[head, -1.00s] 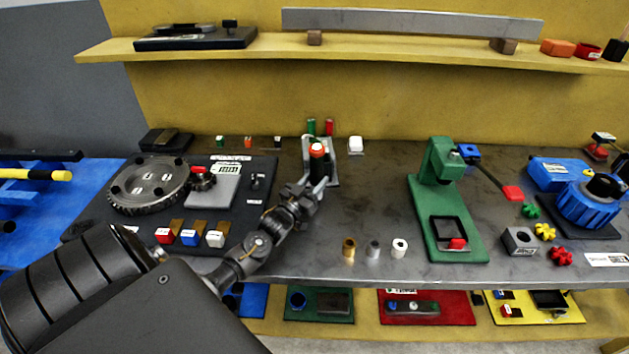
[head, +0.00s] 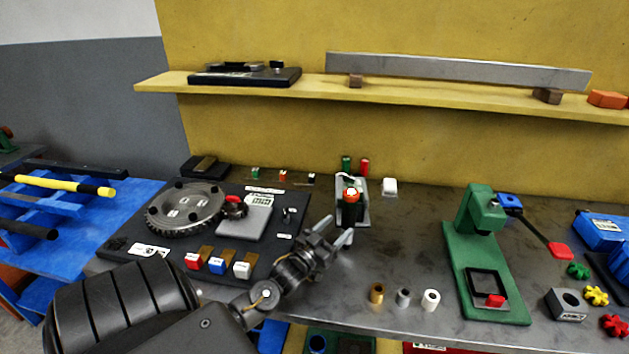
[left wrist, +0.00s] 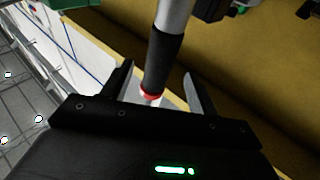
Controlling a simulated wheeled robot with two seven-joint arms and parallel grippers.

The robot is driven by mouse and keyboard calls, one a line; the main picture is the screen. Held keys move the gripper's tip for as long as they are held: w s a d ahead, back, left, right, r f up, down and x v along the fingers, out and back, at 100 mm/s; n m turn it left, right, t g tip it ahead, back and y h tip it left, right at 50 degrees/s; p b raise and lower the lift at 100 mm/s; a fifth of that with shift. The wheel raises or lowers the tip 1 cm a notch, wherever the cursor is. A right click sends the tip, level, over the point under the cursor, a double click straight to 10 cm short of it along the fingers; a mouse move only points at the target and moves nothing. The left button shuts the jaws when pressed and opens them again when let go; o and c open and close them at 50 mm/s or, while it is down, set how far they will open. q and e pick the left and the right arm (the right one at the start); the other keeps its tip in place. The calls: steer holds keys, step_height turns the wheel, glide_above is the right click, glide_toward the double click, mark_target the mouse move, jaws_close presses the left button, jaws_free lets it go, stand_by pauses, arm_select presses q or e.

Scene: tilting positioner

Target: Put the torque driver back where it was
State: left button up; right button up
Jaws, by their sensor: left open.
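The torque driver (head: 352,211), with a black grip and an orange-red top, stands upright at a grey holder (head: 364,217) towards the back of the bench. How its lower end is seated is hidden. My left gripper (head: 337,232) is open, just in front and to the left of the driver, and looks apart from it. In the left wrist view, the driver (left wrist: 166,62) shows its silver part, black grip and red ring in line with the gap between the open fingers (left wrist: 158,88). My right gripper is not in view.
A dark board with a large gear (head: 187,208) and coloured blocks lies left of the holder. A green press (head: 480,262) stands to the right. Small cylinders (head: 403,298) stand near the front edge. Bare bench lies between holder and press. A yellow shelf (head: 430,94) runs above.

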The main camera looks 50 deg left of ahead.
arm_select(q)
steer(key=r+b+v, duration=0.2)
steer(key=v, duration=0.7)
steer(key=shift+s, duration=0.3)
